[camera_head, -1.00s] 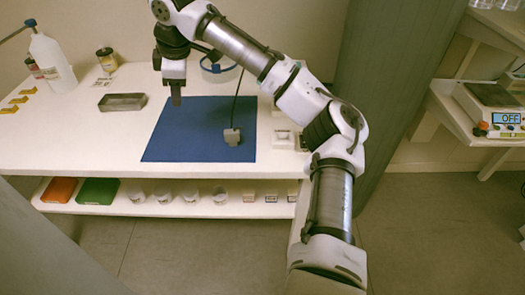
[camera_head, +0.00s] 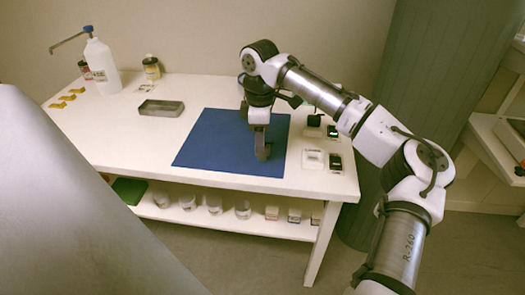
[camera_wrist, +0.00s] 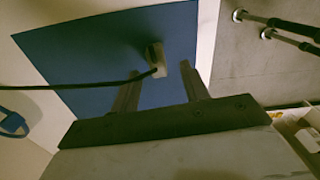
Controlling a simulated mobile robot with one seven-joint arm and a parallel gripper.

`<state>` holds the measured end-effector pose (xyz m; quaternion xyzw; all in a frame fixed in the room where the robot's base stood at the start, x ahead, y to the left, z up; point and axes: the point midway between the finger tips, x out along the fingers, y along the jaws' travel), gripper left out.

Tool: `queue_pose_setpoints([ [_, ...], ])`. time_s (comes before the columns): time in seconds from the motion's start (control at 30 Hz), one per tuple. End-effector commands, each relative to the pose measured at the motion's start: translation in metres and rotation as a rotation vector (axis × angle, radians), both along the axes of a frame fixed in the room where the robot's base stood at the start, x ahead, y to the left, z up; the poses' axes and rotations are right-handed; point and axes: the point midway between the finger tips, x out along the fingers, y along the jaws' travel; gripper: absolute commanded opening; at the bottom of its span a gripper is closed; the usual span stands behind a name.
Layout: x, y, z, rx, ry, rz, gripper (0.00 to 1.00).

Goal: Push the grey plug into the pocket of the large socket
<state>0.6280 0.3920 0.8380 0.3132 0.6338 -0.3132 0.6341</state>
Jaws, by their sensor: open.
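The grey plug (camera_wrist: 156,62) lies on the blue mat, with a black cable running left from it in the wrist view. My gripper (camera_head: 262,156) points down over the right part of the mat. In the wrist view my gripper (camera_wrist: 160,71) is open, and the plug appears between its two fingertips, with no visible grip. In the head view my gripper hides most or all of the plug. A white block, apparently the large socket (camera_head: 313,159), stands right of the mat; its pocket is too small to make out clearly.
Small dark units with green displays (camera_head: 334,161) stand near the table's right edge. A grey metal tray (camera_head: 161,108), a pump bottle (camera_head: 101,68) and jars stand left and behind. The blue mat (camera_head: 212,140) is otherwise clear. Containers stand on the lower shelf.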

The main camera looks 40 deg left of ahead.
Motion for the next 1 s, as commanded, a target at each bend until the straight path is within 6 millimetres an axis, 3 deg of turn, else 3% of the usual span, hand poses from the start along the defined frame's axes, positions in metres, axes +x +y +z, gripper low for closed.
queue_pose_setpoints([
  [0.23, 0.005, -0.003, -0.035, -0.001, 0.0, -0.001, 0.45],
  [0.53, 0.005, -0.002, -0.04, 0.001, 0.001, -0.001, 0.45],
  [0.87, 0.005, -0.002, -0.04, 0.001, 0.001, 0.0, 0.02],
  [1.0, 0.005, -0.002, -0.04, 0.001, 0.001, 0.0, 0.0],
])
